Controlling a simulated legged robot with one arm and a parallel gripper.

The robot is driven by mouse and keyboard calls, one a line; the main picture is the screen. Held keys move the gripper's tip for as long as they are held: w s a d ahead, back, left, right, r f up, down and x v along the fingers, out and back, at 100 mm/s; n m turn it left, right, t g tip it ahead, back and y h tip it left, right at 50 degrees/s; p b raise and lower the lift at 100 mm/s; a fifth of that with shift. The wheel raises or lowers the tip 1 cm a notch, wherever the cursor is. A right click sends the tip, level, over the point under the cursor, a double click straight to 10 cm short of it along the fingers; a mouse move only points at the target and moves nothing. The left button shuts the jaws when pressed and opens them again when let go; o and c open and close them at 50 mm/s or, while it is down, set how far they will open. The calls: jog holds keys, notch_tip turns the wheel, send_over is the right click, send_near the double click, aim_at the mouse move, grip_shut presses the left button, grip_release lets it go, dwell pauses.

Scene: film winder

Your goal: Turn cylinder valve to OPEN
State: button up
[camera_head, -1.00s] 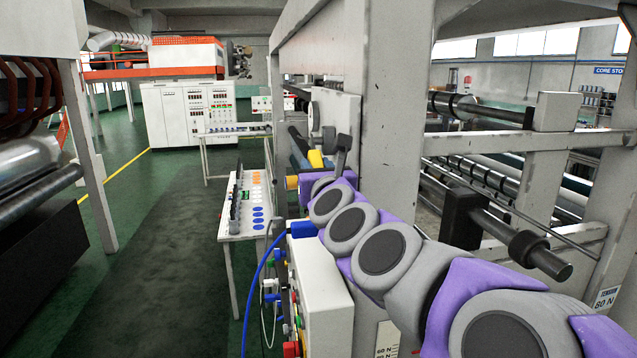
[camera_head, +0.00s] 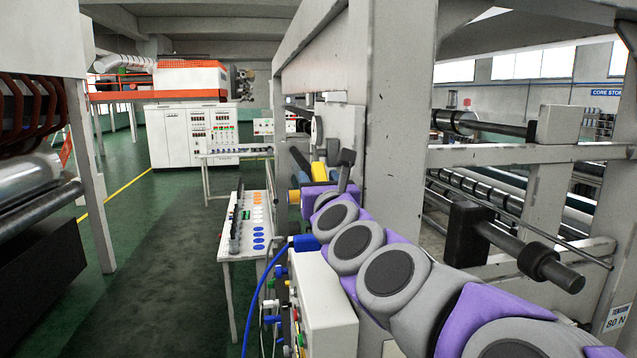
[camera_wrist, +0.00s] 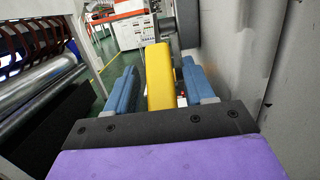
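A yellow handle (camera_wrist: 160,80), likely the cylinder valve's, stands in the middle of the wrist view. My gripper (camera_wrist: 160,67) has its two blue fingers on either side of it, with narrow gaps showing beside the yellow part. The fingers look open around it, not clamped. In the head view the yellow part (camera_head: 320,172) shows beyond the end of my arm, beside the grey machine frame. My gripper is mostly hidden there by my arm and dark levers. The valve's body and any OPEN marking cannot be made out.
A grey frame post (camera_head: 392,130) stands close to the right of my arm. A white box (camera_head: 325,305) with coloured fittings and a blue hose (camera_head: 256,290) lies below. A control desk (camera_head: 238,252) stands to the left. The green floor aisle further left is clear.

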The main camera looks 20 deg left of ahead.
jog(key=shift+d, duration=0.1)
jog(key=b+v, duration=0.1)
jog(key=v, duration=1.6)
jog(key=shift+s, duration=0.15)
jog(key=shift+f, duration=0.1)
jog(key=shift+c, duration=0.2)
